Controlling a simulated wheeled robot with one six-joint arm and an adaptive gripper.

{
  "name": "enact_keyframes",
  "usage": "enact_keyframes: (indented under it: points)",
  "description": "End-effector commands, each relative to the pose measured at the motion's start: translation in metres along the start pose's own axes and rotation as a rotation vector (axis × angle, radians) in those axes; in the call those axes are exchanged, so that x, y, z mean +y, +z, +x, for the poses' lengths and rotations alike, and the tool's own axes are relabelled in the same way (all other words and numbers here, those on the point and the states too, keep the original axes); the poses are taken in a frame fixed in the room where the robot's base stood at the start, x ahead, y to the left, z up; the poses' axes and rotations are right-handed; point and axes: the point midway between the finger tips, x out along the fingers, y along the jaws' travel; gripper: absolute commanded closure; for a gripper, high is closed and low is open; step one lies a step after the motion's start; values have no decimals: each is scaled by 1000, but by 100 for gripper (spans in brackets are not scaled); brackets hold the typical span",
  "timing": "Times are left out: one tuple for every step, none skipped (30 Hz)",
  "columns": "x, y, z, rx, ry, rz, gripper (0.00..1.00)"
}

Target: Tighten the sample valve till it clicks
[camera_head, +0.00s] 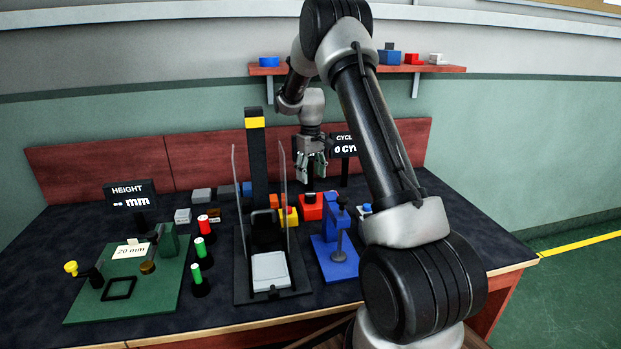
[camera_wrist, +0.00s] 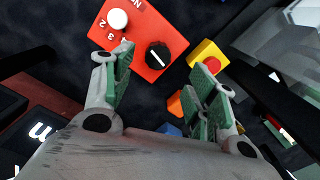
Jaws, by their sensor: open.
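No part in view is labelled as the sample valve, so I cannot tell for certain which it is. A small yellow knob (camera_head: 71,267) on a dark stem stands at the left edge of the green plate (camera_head: 90,308). A red box (camera_head: 310,212) carries a white knob (camera_wrist: 117,19) and a black knob with a white pointer line (camera_wrist: 158,54); white numbers mark its top in the wrist view (camera_wrist: 140,30). My gripper (camera_head: 311,174) is open and empty above the back of the table, over the red box area. Its green-padded fingers (camera_wrist: 163,62) are spread apart, touching nothing visible.
A black stand (camera_head: 256,160) with a yellow band and clear side panels rises mid-table. A blue clamp-like fixture (camera_head: 325,262) stands right of it. A yellow block with a red button (camera_wrist: 208,55), red and green handles (camera_head: 203,247), and a height display (camera_head: 130,195) stand nearby.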

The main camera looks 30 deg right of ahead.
Motion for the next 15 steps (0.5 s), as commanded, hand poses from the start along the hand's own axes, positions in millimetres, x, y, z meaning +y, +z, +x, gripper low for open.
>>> enact_keyframes:
  points:
    - [0, -1, 3, 4, 1, 88, 42]
    - [0, -1, 5, 7, 2, 142, 42]
    - [1, -2, 6, 14, 3, 207, 42]
    - [1, -3, 6, 17, 3, 248, 42]
    - [1, -4, 6, 20, 3, 281, 42]
    - [1, -4, 8, 22, 3, 314, 42]
    - [1, -4, 10, 23, 3, 331, 42]
    - [1, -4, 12, 22, 3, 341, 42]
    - [1, -4, 17, 22, 3, 346, 42]
    - [1, -4, 21, 21, 3, 346, 42]
    - [1, -4, 26, 20, 3, 346, 42]
    - [1, -4, 33, 20, 3, 345, 42]
    - [1, -4, 38, 21, 3, 344, 42]
    - [1, -4, 44, 20, 3, 344, 42]
    - [1, -4, 51, 20, 3, 344, 42]
